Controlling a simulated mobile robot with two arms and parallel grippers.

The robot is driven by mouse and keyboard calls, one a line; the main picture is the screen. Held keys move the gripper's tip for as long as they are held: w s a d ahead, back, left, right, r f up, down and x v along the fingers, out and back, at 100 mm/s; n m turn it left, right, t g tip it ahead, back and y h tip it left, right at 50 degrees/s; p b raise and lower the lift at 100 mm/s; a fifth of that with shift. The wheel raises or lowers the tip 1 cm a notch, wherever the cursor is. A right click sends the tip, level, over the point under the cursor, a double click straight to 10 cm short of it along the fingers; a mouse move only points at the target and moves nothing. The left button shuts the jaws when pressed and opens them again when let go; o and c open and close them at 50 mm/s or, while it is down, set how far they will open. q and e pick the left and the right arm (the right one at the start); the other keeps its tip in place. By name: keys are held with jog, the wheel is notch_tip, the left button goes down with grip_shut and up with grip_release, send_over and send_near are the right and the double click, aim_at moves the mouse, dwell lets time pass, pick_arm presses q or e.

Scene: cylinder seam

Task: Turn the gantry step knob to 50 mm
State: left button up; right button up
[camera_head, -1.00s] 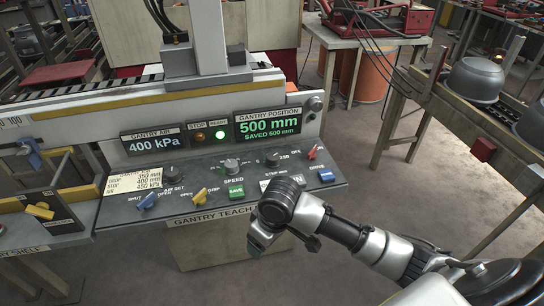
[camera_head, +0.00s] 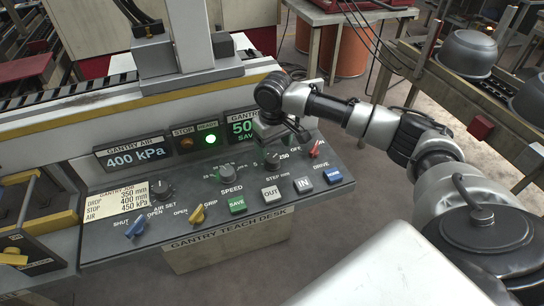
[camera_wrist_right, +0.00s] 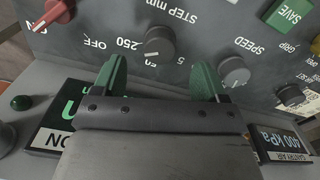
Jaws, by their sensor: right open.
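The dark round STEP mm knob (camera_head: 272,160) is on the grey teach desk, partly behind my right gripper (camera_head: 272,132). In the right wrist view the knob (camera_wrist_right: 158,42) shows whole, with 250 and 5 printed beside it. The gantry position display (camera_head: 240,127) is mostly covered by my right arm. My left gripper is out of view.
The SPEED knob (camera_head: 228,172) is left of the STEP knob, and a red switch (camera_head: 316,149) is right of it. The OUT button (camera_head: 271,194), IN button (camera_head: 303,185) and green SAVE button (camera_head: 237,204) line the front.

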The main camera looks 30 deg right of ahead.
aim_at(273, 158)
jog(key=f, duration=0.3)
jog(key=shift+w+f, duration=0.25)
jog(key=shift+f, duration=0.05)
notch_tip(273, 158, down, 2)
jog(key=shift+f, duration=0.2)
jog(key=shift+c, duration=0.6)
jog(key=c, duration=0.8)
pick_arm(q)
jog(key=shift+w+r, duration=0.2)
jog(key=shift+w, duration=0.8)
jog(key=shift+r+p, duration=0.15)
jog(key=shift+p, duration=0.15)
